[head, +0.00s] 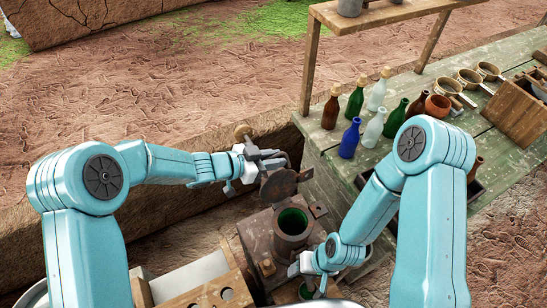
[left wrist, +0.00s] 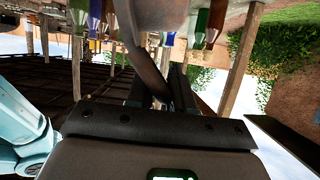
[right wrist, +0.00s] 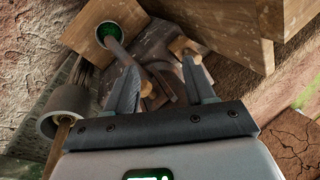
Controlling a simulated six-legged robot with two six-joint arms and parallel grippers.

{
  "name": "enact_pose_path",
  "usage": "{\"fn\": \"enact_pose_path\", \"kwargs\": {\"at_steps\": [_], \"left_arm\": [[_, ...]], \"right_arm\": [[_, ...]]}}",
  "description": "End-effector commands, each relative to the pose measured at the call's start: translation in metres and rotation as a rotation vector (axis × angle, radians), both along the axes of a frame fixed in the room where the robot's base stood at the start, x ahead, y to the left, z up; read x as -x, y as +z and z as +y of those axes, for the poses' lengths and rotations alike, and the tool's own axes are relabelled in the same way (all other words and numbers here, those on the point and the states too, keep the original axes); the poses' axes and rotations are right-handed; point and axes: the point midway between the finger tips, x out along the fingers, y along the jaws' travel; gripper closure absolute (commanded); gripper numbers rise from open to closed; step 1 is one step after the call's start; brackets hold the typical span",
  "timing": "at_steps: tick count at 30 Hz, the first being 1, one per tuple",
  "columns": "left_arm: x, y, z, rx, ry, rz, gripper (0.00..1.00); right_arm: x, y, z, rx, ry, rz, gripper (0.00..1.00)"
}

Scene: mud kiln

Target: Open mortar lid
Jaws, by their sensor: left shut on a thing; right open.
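The mortar (head: 291,240) is a dark, worn metal body with a round upright mouth. Its mouth is uncovered and shows green inside. The round dark lid (head: 278,188) stands tilted up behind the mouth, apart from it. My left gripper (head: 266,163) is at the lid's upper edge, shut on it. In the left wrist view a grey bar (left wrist: 148,68) runs between the left fingers. My right gripper (head: 297,268) is low beside the mortar's front right. In the right wrist view it is open (right wrist: 165,80), with wooden-ended pegs near its fingertips.
A green wooden table (head: 340,150) at right holds several bottles (head: 356,103), brass-coloured pans (head: 470,78) and a wooden crate (head: 515,112). A low mud wall (head: 130,215) runs behind my left arm. A pale wooden box (head: 205,290) stands left of the mortar.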

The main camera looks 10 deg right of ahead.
Motion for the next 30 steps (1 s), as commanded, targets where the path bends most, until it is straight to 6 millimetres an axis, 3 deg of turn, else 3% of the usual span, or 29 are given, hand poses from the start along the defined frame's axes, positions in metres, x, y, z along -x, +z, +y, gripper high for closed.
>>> {"fn": "enact_pose_path", "kwargs": {"at_steps": [4,5,6,22,26,30], "left_arm": [[0.003,-0.005,-0.002,-0.006,-0.009,0.006,1.0],[0.003,-0.005,-0.002,-0.006,-0.009,0.006,0.76],[0.003,-0.004,-0.002,-0.006,-0.009,0.006,0.63],[0.002,0.0,0.002,-0.001,-0.003,0.001,0.62],[0.006,0.006,0.019,-0.001,0.0,-0.001,0.62],[0.016,0.019,0.05,-0.001,0.002,0.0,0.62]], "right_arm": [[0.0,-0.001,0.0,0.0,0.0,0.0,0.46],[0.0,-0.001,0.0,0.0,0.0,0.0,0.46],[0.0,-0.001,0.0,0.0,0.0,0.0,0.46],[0.0,-0.001,0.0,0.0,0.0,0.0,0.46],[0.0,-0.006,0.0,0.0,0.0,0.0,0.46],[0.0,-0.013,0.0,0.0,0.0,0.0,0.46]]}}
